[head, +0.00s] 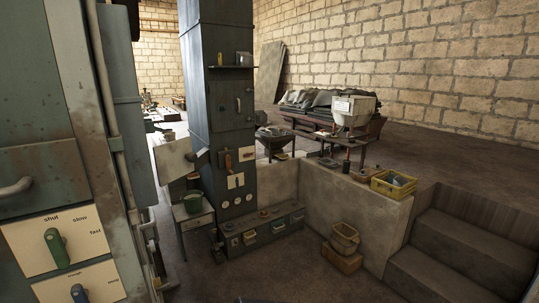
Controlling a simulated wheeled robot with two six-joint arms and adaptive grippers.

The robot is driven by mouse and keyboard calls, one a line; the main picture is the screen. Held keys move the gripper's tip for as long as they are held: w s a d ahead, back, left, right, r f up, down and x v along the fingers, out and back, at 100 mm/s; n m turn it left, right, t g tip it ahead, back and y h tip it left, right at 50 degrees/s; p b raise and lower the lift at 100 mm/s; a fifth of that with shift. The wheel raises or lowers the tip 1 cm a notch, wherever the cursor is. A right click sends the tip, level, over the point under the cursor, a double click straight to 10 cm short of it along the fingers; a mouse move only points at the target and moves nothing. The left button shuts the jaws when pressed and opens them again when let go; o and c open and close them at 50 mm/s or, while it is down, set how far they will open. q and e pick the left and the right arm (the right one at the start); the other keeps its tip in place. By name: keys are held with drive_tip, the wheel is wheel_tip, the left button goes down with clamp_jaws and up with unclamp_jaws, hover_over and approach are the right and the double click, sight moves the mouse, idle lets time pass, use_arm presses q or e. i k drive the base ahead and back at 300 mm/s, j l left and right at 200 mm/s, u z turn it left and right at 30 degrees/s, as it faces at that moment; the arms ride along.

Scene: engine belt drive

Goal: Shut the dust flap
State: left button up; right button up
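I cannot tell for sure which part is the dust flap. A tall grey-green metal column (212,80) stands left of centre. A small closed-looking panel with a handle (238,104) is on its face. A pale flat sheet (172,160) sits tilted at the column's left side; I cannot tell if it is hinged. Neither of my grippers is in view.
A large grey-green machine fills the left edge, with a green lever (57,247) on a plate marked shut, slow, fast. A yellow crate (393,185) sits on a low wall (350,205). Steps (450,255) are at right. Floor is open in front.

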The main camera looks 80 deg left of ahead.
sight(174, 159)
drive_tip(key=u, duration=3.4)
